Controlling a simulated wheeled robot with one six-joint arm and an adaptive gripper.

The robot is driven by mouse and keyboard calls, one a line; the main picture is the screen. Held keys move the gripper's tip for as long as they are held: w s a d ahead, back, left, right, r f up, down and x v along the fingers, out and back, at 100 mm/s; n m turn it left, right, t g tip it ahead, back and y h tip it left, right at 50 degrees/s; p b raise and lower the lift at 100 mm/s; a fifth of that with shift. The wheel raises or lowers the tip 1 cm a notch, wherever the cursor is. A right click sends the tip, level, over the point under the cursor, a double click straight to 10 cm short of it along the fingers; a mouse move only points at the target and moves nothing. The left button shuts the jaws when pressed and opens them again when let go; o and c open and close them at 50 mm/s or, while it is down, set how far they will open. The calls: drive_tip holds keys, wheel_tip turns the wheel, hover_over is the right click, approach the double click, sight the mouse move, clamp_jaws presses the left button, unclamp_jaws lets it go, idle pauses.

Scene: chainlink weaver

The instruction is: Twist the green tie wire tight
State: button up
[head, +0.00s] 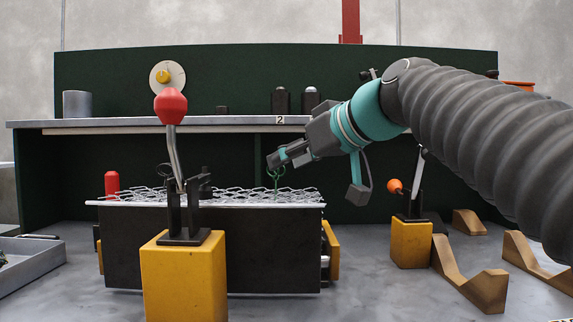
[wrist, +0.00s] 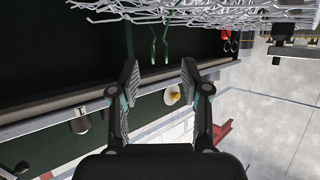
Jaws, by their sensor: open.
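The green tie wire (head: 276,177) stands up from the chain-link mesh (head: 240,196) near its back right, just under my gripper's tip in the head view. My gripper (head: 279,159) is open. In the wrist view, my gripper's two pads (wrist: 160,75) are apart with nothing held between them. Two thin green wire ends (wrist: 154,46) hang from the mesh (wrist: 190,12), just beyond the fingertips and lined up with the gap. Whether the wire touches a finger, and how its ends cross, I cannot tell.
The mesh lies on a dark box-like bench (head: 205,245). A red-knobbed lever (head: 171,106) on a yellow block stands in front; an orange-knobbed lever (head: 396,186) stands right. Wooden wedges (head: 470,280) lie on the right floor. A grey shelf (head: 220,121) runs behind.

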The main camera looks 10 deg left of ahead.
drive_tip(key=v, duration=0.8)
drive_tip(key=shift+s+d, duration=0.25)
drive_tip(key=shift+d, duration=0.05)
drive_tip(key=shift+r, duration=0.1)
